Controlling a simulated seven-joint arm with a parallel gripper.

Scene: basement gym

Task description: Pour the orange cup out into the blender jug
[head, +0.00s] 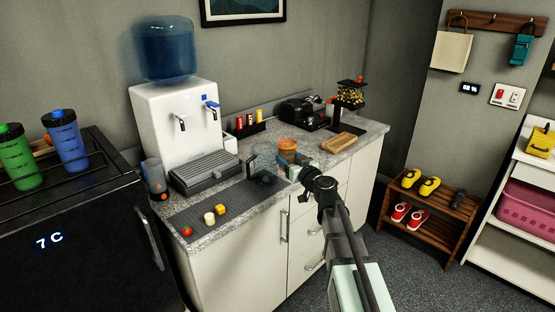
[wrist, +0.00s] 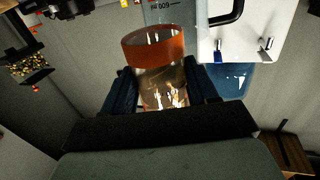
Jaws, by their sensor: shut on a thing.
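The orange cup (wrist: 155,62) has an orange band around a clear, shiny body and sits between both fingers of my gripper (wrist: 166,88). In the head view the cup (head: 287,146) is above the counter, at the end of my arm, and my gripper (head: 291,160) is partly hidden there. The clear blender jug (wrist: 172,14) shows its markings upside down beyond the cup in the wrist view. Its black handle (head: 251,163) stands left of the cup in the head view. The wrist view is inverted. I cannot tell whether anything is flowing from the cup.
A water dispenser (head: 178,125) stands behind the jug on the speckled counter (head: 222,226). A dark mat (head: 190,220) holds a strawberry and pale and yellow pieces. A grey tumbler (head: 155,176) stands at the left edge. A wooden board (head: 338,143) lies to the right.

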